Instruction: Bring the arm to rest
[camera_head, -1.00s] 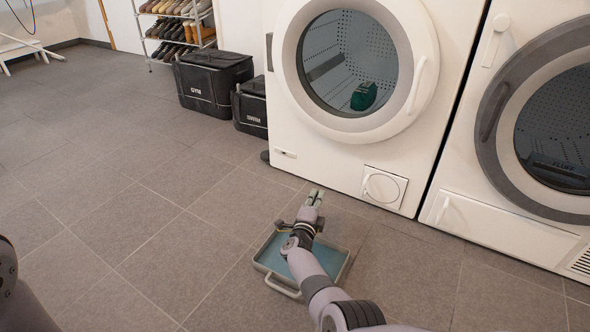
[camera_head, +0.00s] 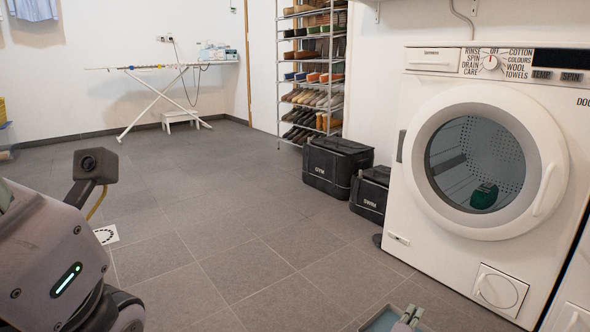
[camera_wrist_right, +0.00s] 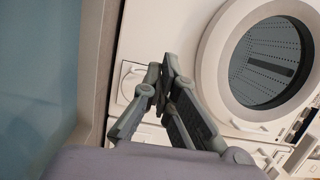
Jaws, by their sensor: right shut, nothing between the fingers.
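My right gripper (camera_head: 408,318) shows at the bottom edge of the head view, with only its tips in frame. Its fingers are together and empty, and it stands in front of the washing machine (camera_head: 410,165), apart from it. The right wrist view shows the fingers (camera_wrist_right: 160,72) closed with nothing between them. A shallow tray with a teal floor (camera_head: 382,321) is beside the gripper and mostly cut off; it also fills the left of the wrist view (camera_wrist_right: 95,70). My left arm (camera_head: 60,260) is at the left, and its gripper is out of frame.
A dark green item (camera_head: 484,195) lies inside the washing machine's drum, behind the round door. Two black bags, GYM (camera_head: 335,165) and SWIM (camera_head: 369,195), stand left of the machine. A shoe rack (camera_head: 312,70) and an ironing board (camera_head: 160,95) are behind. The middle floor is clear.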

